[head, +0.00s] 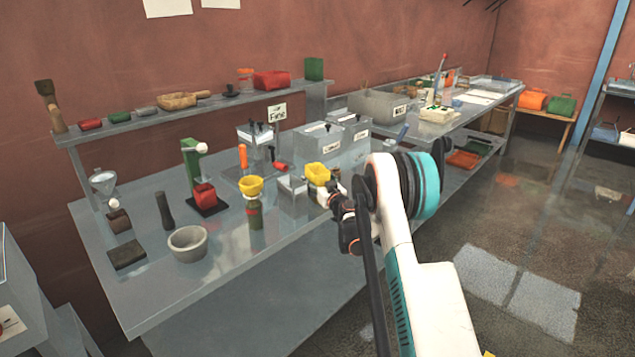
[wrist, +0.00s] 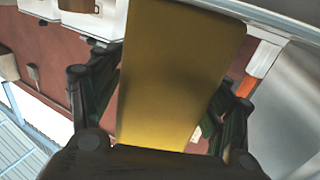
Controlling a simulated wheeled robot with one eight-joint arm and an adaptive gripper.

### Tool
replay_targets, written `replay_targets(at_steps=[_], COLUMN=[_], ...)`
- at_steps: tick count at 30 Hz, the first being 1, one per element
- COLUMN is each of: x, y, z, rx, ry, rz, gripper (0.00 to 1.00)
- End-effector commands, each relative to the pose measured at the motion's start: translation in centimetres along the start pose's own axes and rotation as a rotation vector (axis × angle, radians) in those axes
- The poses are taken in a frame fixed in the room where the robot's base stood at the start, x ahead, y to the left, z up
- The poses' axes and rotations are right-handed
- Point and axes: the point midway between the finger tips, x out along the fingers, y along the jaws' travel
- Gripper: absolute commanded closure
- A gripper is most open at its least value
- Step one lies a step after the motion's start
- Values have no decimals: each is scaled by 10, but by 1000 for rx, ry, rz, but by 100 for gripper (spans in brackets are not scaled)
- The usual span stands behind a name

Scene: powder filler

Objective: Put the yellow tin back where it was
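The yellow tin (head: 318,173) is at the end of my gripper (head: 327,190), near the middle of the bench. In the wrist view the tin (wrist: 180,75) fills the space between the two dark fingers, which close on its sides. It appears slightly tilted there. Whether its base touches the bench is hidden by my gripper and arm. Another yellow cup-like piece (head: 251,186) sits on top of a green jar (head: 255,214) to the left.
The metal bench (head: 190,285) holds a grey bowl (head: 188,244), a green stand with a red block (head: 203,195), and lidded grey bins (head: 320,142) behind my gripper. A raised shelf (head: 190,111) runs along the wall.

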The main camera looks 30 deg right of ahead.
Motion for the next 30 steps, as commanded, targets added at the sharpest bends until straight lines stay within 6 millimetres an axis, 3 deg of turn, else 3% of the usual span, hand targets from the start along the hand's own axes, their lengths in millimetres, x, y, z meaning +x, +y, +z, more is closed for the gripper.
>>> replay_targets(at_steps=[8, 21, 30], x=[-3, -87, -118], y=[0, 1, 0], z=[-4, -5, -3], rx=[0, 0, 0], ry=[0, 0, 0], rz=[0, 2, 0], gripper=[29, 29, 29])
